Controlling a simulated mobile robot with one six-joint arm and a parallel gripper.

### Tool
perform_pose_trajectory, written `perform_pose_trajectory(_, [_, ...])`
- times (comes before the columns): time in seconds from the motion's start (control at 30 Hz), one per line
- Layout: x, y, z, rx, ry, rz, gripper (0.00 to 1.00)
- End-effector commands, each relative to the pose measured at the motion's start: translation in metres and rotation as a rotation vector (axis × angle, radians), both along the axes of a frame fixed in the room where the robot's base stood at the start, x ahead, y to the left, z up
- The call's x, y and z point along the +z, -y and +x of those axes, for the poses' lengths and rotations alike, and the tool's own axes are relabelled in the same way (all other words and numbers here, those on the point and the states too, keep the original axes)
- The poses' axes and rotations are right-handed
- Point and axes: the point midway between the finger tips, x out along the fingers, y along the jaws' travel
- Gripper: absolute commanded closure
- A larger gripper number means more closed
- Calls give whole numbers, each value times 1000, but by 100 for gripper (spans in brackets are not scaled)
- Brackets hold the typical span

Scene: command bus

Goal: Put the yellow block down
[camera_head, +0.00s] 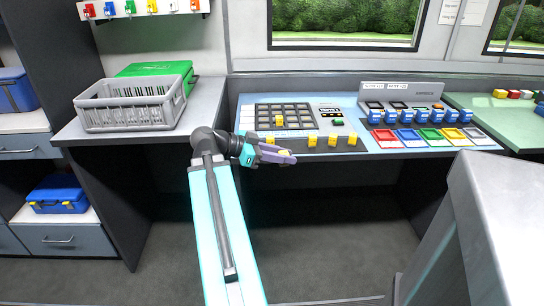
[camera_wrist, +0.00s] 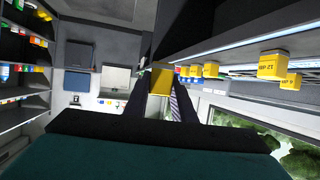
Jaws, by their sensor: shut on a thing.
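My gripper (camera_head: 284,156) is at the front edge of the blue-topped desk (camera_head: 372,148) in the head view. In the wrist view my gripper (camera_wrist: 161,88) is shut on a yellow block (camera_wrist: 161,79), which sits between the two dark fingers. In the head view only a little of the held yellow block (camera_head: 285,153) shows by the purple fingers. Other yellow blocks stand along the desk's front, such as one just behind my gripper (camera_head: 270,140) and one to the right (camera_head: 312,141). One more yellow block (camera_head: 279,121) stands on the dark grid panel (camera_head: 300,108).
Blue blocks (camera_head: 407,116) stand in a row at the desk's right, behind several coloured trays (camera_head: 432,135). A grey crate (camera_head: 128,112) and a green case (camera_head: 160,70) are on the left counter. A grey panel (camera_head: 500,200) rises at the right front.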

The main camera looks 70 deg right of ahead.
Motion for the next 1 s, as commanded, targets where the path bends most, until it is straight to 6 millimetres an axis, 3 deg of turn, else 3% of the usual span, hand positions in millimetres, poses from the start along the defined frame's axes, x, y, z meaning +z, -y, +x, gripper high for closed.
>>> perform_pose_trajectory(0.57, [-13,-50,162,373,0,0,99])
perform_pose_trajectory(1.0, [-28,-117,290,733,0,0,99])
